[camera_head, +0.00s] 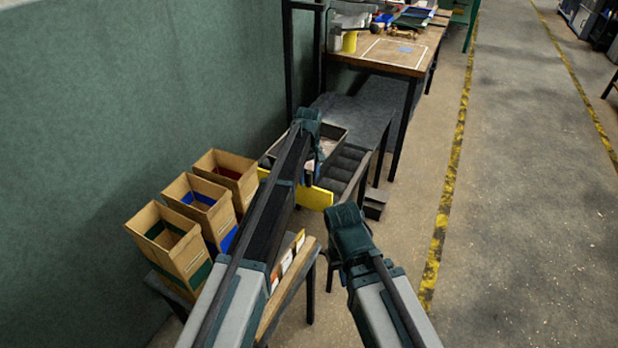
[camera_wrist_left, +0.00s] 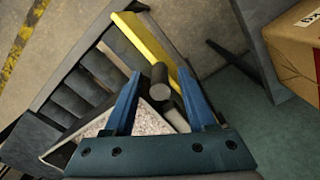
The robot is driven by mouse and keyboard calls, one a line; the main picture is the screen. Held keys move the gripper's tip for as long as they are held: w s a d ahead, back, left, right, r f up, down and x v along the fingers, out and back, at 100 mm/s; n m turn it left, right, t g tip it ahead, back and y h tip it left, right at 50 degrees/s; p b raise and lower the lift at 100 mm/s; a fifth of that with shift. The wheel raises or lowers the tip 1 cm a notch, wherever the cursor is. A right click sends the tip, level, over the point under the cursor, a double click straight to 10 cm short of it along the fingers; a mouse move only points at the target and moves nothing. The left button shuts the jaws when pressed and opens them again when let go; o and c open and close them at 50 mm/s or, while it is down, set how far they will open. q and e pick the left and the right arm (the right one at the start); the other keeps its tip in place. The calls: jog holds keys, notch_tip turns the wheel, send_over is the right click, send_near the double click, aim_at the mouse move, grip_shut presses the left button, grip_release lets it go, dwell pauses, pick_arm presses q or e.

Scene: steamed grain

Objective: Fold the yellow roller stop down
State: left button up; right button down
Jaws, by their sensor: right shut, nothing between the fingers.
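The yellow roller stop (camera_head: 314,196) is a flat bar standing across the near end of the roller conveyor (camera_head: 346,166). In the left wrist view the stop (camera_wrist_left: 150,45) runs diagonally past the fingertips. A tray of pale grain (camera_head: 334,133) sits behind it, and the tray's grain (camera_wrist_left: 152,121) also shows between the fingers. My left gripper (camera_head: 309,176) is open above the tray and stop; its blue fingers (camera_wrist_left: 159,75) straddle a dark round handle-like part (camera_wrist_left: 159,92). Contact is unclear. My right gripper (camera_head: 346,212) is shut and empty, to the right of the stop.
Three cardboard bins (camera_head: 170,243) stand on a low table at the left, by the green wall. A box (camera_wrist_left: 292,50) shows at the right of the left wrist view. A wooden workbench (camera_head: 395,55) stands behind. The floor (camera_head: 520,200) at right is clear.

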pick_arm(q)
grip_shut()
dwell(1.2)
